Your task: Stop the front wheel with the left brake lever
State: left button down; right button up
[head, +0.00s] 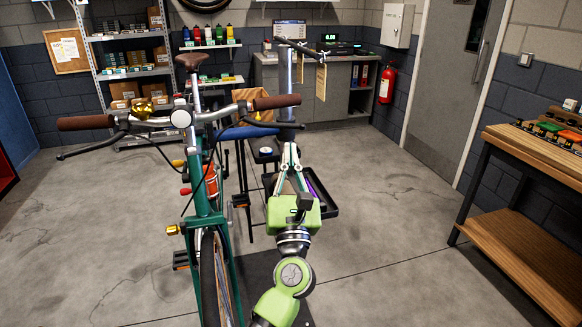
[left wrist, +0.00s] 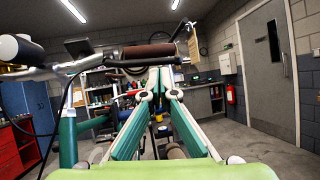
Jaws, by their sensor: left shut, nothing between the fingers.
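The green bike faces me in the head view, with its front wheel (head: 208,280) low in the picture. The left brake lever (head: 268,124) is the dark lever below the brown grip (head: 275,102) on the picture's right. My left gripper (head: 290,147) is shut and empty, fingers pointing up, just below the lever's outer end in the picture. I cannot tell whether it touches the lever. My right gripper is not in view.
The other brown grip (head: 85,123) and brake lever (head: 90,147) are on the picture's left. A dark tray (head: 325,208) lies behind my left gripper. A wooden bench (head: 530,150) stands at the right. The floor between bike and bench is clear.

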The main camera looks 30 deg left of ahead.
aim_at(294, 127)
pick_arm(q)
jog(key=p+x, duration=0.1)
jog(key=x, duration=0.4)
jog(key=shift+f, duration=0.1)
jog(key=w+n+g+y+b, duration=0.1)
jog(key=b, duration=0.1)
jog(key=w+r+n+g+y+b, duration=0.1)
jog(key=n+y+b, duration=0.1)
jog(key=w+n+g+y+b, duration=0.1)
jog(key=g+b, duration=0.1)
jog(key=shift+a+r+y, duration=0.25)
jog(key=shift+a+y, duration=0.05)
jog(key=shift+a, duration=0.1)
jog(key=shift+w+a+r, duration=0.1)
jog(key=shift+w+r, duration=0.15)
jog(key=shift+s+r, duration=0.1)
jog(key=v, duration=0.7)
jog(key=shift+s+f, duration=0.15)
jog(key=shift+f, duration=0.15)
